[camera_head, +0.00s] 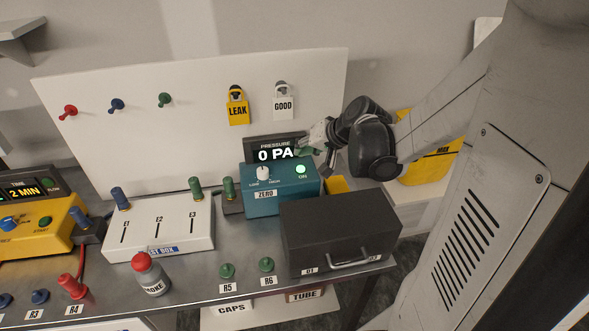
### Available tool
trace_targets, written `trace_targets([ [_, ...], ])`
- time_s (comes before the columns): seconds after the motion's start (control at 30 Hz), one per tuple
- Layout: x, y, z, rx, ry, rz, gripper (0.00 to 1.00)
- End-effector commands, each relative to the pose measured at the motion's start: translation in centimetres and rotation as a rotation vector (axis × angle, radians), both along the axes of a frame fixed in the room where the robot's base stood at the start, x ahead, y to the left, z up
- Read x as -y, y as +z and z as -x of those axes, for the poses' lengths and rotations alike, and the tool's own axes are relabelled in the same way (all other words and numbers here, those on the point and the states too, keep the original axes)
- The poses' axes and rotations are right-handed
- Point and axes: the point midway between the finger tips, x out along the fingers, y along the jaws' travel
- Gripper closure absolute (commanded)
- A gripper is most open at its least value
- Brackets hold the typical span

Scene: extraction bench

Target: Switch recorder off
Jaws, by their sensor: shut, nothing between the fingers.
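A teal box (293,199) with a dark display reading "PRESSURE 0 PA" (275,151) stands at the back of the bench; I take it as the recorder, though no label says so. Its front has a white knob (263,173), a lit green button (300,169) marked ON, and a ZERO label. My gripper (306,150) is shut and empty, at the right edge of the display, above and behind the green button in the picture. Whether it touches the display or box cannot be told. Its fingertips are small and partly blend with the display.
A dark drawer box (340,230) with a handle stands in front of the teal box. A white slotted box (160,228) is to the left, with a grey red-capped bottle (149,273) before it. A white pegboard (200,110) with LEAK and GOOD tags rises behind.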

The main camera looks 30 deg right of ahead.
Motion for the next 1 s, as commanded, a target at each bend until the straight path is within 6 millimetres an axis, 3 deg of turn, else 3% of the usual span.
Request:
trace_targets([
  [0.1, 0.0, -1.8, 0.0, 0.0, 0.0, 0.0, 1.0],
  [0.27, 0.0, -2.7, 0.0, 0.0, 0.0, 0.0, 1.0],
  [1.0, 0.0, -2.7, 0.0, 0.0, 0.0, 0.0, 1.0],
])
